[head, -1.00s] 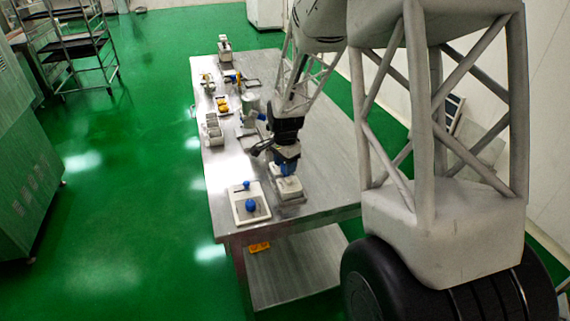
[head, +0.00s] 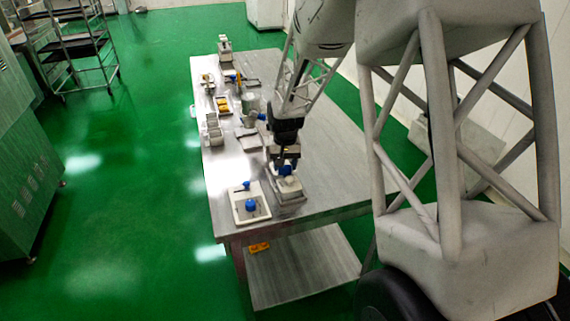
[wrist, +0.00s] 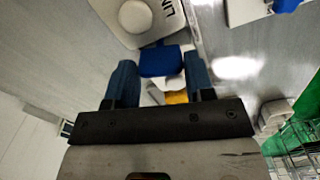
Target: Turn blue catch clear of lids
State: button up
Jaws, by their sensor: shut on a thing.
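The blue catch (wrist: 164,62) shows in the wrist view between my two dark blue fingers. It sits beside a pale plate (wrist: 112,12) with a white round knob and partly visible black lettering. My gripper (wrist: 161,74) is shut on the catch. In the head view my gripper (head: 286,160) points down over a small pale machine part (head: 289,189) at the near right of the steel table, with the blue catch (head: 285,170) at its tip. The lids cannot be told apart clearly, and my fingers hide part of the catch.
A white board (head: 248,212) with blue knobs lies left of the machine part, near the steel table's (head: 335,170) front edge. White containers (head: 213,133), yellow pieces (head: 222,104) and other small equipment stand farther back. The right side of the tabletop is clear.

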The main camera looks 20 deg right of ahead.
jog(key=shift+n, duration=1.5)
jog(key=o, duration=0.9)
jog(key=shift+r, duration=0.15)
jog(key=shift+r, duration=3.75)
